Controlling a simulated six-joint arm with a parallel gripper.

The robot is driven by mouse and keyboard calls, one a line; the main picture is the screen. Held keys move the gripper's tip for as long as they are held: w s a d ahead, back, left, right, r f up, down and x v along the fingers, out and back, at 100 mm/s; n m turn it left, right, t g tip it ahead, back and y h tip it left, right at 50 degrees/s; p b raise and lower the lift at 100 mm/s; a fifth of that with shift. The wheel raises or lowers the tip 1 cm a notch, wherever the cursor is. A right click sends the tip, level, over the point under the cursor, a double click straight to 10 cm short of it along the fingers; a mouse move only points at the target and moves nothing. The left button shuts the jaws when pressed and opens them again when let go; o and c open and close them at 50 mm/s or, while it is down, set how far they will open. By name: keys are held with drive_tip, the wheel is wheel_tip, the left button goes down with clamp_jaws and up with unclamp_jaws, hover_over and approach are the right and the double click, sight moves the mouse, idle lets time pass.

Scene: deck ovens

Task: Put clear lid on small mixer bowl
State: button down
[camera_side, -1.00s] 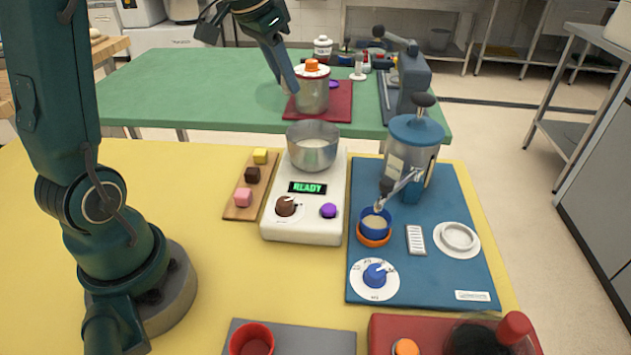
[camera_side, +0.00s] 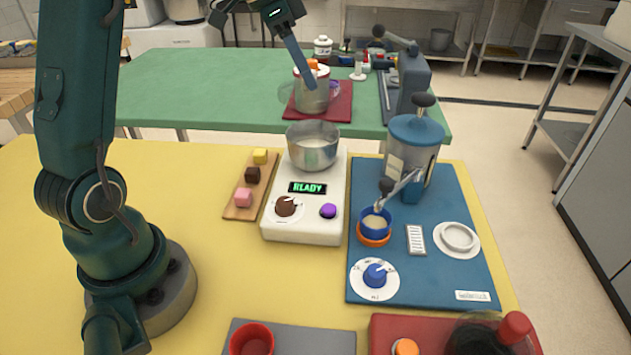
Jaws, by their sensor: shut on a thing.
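My gripper (camera_side: 311,85) reaches down from the top of the view, its long blue-grey finger in front of the steel pot at the back. It is shut on a faint, see-through round thing, apparently the clear lid (camera_side: 288,92), whose outline is hard to make out against the pot. The lid looks tilted; whether it touches the pot cannot be told. A small steel bowl (camera_side: 313,152) with pale contents stands open on a white mixer base (camera_side: 300,225) with a green READY display, nearer than my gripper.
The steel pot (camera_side: 318,102) with an orange knob stands on a red board (camera_side: 340,112) on the green table. A blue-topped machine (camera_side: 416,130) stands right of the bowl. A wooden board (camera_side: 239,212) with coloured cubes lies left.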

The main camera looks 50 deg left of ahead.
drive_tip(key=shift+d+f, duration=0.4)
drive_tip(key=shift+f, duration=3.05)
drive_tip(key=shift+a+f, duration=0.1)
drive_tip(key=shift+f, duration=0.05)
drive_tip(key=c, duration=0.6)
unclamp_jaws()
drive_tip(key=o, duration=0.5)
